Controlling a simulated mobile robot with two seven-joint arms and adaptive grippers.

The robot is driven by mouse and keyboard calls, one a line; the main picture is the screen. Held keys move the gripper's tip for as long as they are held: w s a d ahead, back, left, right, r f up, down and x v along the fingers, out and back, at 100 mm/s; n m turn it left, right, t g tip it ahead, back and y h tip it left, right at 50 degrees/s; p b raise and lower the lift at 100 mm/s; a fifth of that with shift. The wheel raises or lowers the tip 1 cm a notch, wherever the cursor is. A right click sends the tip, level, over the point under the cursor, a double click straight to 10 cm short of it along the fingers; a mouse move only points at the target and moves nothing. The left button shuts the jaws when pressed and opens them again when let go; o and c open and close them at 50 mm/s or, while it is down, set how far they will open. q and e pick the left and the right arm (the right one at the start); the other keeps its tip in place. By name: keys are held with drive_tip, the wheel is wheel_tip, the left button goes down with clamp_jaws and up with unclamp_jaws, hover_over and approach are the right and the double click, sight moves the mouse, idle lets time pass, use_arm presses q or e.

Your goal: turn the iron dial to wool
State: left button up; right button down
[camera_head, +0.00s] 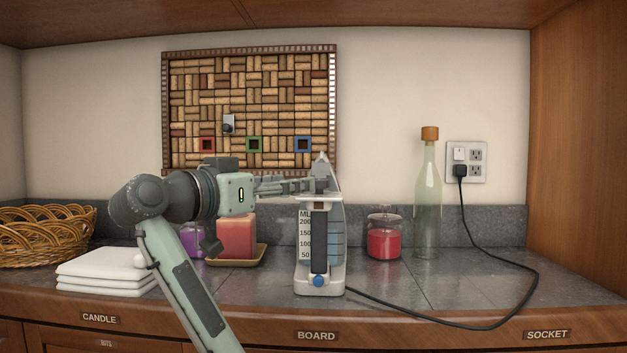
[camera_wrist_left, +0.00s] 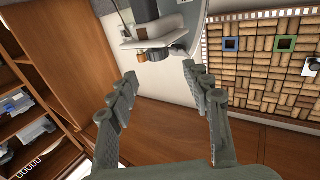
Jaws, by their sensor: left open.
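The iron (camera_head: 334,270) stands upright on the counter, with a water scale on its side and a blue knob (camera_head: 318,281) near its base. My left gripper (camera_head: 306,186) reaches in from the left beside the iron's upper end. In the left wrist view the gripper (camera_wrist_left: 160,72) is open and empty, its fingers spread. The iron (camera_wrist_left: 194,30) lies just beyond the fingertips there, with a small orange-brown part (camera_wrist_left: 142,56) and a round grey part (camera_wrist_left: 179,52) near them. I cannot read any dial setting, and which part is the dial is unclear. My right gripper is out of view.
A red candle jar (camera_head: 383,243) and a glass bottle (camera_head: 427,205) stand right of the iron. A pink candle (camera_head: 237,238) and folded white cloths (camera_head: 108,268) are left. A black cord (camera_head: 450,325) runs to the wall socket (camera_head: 478,158). A cork board (camera_head: 250,110) hangs behind.

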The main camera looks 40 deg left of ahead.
sight(312, 196)
use_arm(q)
drive_tip(key=w, duration=0.4)
drive_tip(key=w+p, duration=0.1)
drive_tip(key=w, duration=0.1)
drive_tip(key=shift+w+d, duration=0.35)
drive_tip(key=shift+w, duration=0.3)
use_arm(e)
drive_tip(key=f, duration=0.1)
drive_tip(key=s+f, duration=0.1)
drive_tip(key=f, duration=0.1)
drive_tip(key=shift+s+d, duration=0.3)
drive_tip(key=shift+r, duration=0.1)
use_arm(q)
drive_tip(key=shift+c, duration=0.7)
clamp_jaws()
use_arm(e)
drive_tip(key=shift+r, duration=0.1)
